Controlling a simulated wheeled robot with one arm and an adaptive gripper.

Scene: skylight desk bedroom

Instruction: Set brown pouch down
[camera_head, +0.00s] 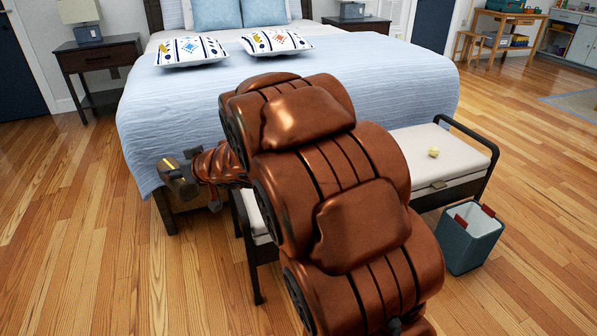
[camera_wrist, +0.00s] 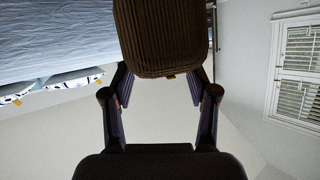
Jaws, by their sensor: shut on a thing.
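The brown pouch (camera_wrist: 162,35) is ribbed and dark, with a small yellow tag, and fills the top middle of the wrist view. My gripper (camera_wrist: 162,78) is shut on it, with one finger on each side. In the head view the pouch (camera_head: 178,183) is small and partly hidden, held in the air near the left front corner of the bed. My arm covers the middle of that view and hides part of the bed and bench.
A cushioned bench (camera_head: 455,160) stands at the bed's foot with a small yellow thing (camera_head: 434,152) on it. A blue-grey bin (camera_head: 462,250) stands beside it. The blue-covered bed (camera_head: 400,85) has clear room on top. Wooden floor (camera_head: 90,240) at left is clear.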

